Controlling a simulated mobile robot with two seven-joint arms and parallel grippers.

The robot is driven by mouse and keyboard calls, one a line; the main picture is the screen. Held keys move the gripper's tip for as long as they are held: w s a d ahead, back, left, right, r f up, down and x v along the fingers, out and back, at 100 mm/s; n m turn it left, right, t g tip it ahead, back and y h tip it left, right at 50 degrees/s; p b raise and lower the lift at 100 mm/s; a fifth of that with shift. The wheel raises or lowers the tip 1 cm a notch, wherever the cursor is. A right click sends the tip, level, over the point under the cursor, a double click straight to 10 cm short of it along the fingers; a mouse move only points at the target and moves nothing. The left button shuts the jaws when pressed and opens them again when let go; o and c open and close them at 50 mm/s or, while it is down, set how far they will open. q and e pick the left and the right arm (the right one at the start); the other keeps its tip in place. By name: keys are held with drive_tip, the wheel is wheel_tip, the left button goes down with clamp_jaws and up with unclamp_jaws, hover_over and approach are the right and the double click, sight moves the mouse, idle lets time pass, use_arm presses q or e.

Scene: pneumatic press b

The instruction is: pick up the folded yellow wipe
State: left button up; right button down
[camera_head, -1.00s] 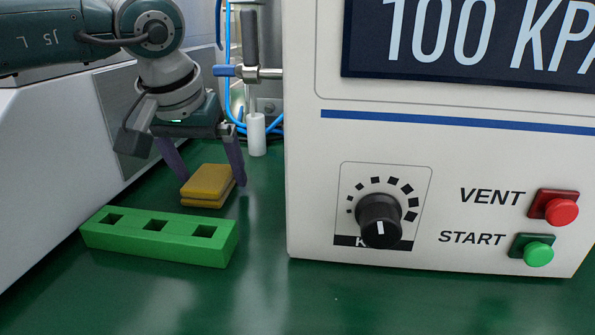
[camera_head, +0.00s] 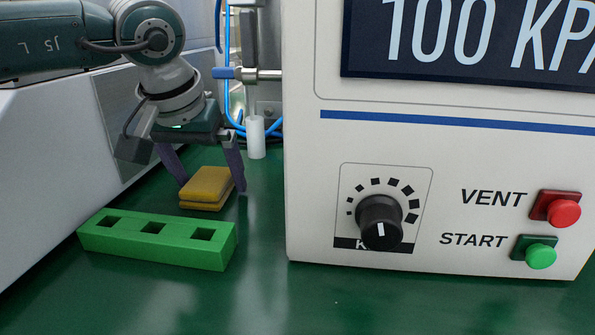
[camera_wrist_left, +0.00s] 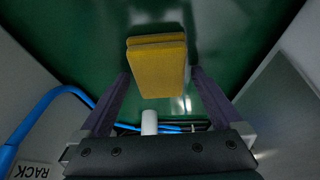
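The folded yellow wipe (camera_head: 207,188) lies on the green surface, just behind the green block with square holes. My left gripper (camera_head: 213,190) reaches down over it with its fingers spread, one on each side of the wipe. In the left wrist view the wipe (camera_wrist_left: 157,65) shows between and beyond the two open fingers (camera_wrist_left: 160,75), with a gap at least on the left side. The right finger looks close to the wipe's edge; I cannot tell if it touches. My right gripper is not in view.
The green block (camera_head: 155,251) with three square holes stands in front of the wipe. The white press housing (camera_head: 310,225) with knob and buttons stands to the right. A white cylinder (camera_head: 256,137) and blue tubes are behind. A pale wall (camera_head: 40,180) is at left.

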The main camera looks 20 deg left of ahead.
sight(208, 178)
use_arm(q)
drive_tip(key=c, duration=1.3)
drive_tip(key=shift+r, duration=0.1)
drive_tip(key=shift+r+p, duration=0.3)
drive_tip(key=shift+p, duration=0.05)
wheel_tip(208, 178, up, 20)
drive_tip(key=p, duration=0.5)
drive_tip(key=shift+f, duration=0.15)
drive_tip(key=o, duration=0.8)
drive_tip(key=c, duration=1.1)
